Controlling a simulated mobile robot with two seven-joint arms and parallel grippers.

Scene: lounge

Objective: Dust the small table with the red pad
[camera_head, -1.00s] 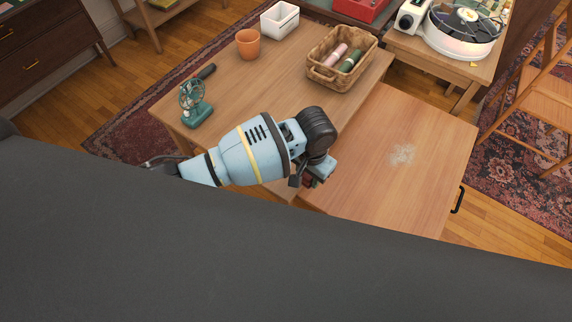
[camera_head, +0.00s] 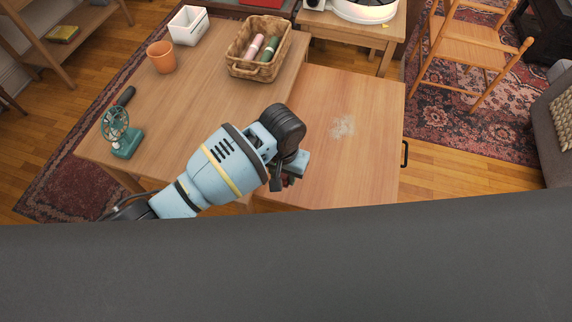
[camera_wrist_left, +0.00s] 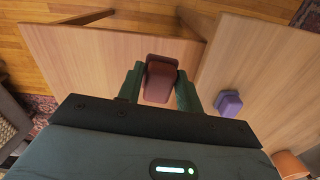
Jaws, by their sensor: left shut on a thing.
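The small table (camera_head: 372,98) is a light wood top on the right of the larger table, with a pale dust patch (camera_head: 343,126) near its middle. My left gripper (camera_head: 287,181) is over the small table's near left part, left of and nearer than the patch. In the left wrist view my left gripper (camera_wrist_left: 159,88) has its green fingers shut on the red pad (camera_wrist_left: 161,78). The pad is held with the table top (camera_wrist_left: 95,50) behind it; I cannot tell whether it touches. The patch does not show in that view. My right gripper is not in view.
The larger table (camera_head: 200,100) holds a fan (camera_head: 122,140), an orange pot (camera_head: 161,57), a white box (camera_head: 188,27) and a basket (camera_head: 245,70). A purple object (camera_wrist_left: 229,103) lies there too. A dark grey surface (camera_head: 290,265) fills the foreground. A black handle (camera_head: 405,154) juts out right.

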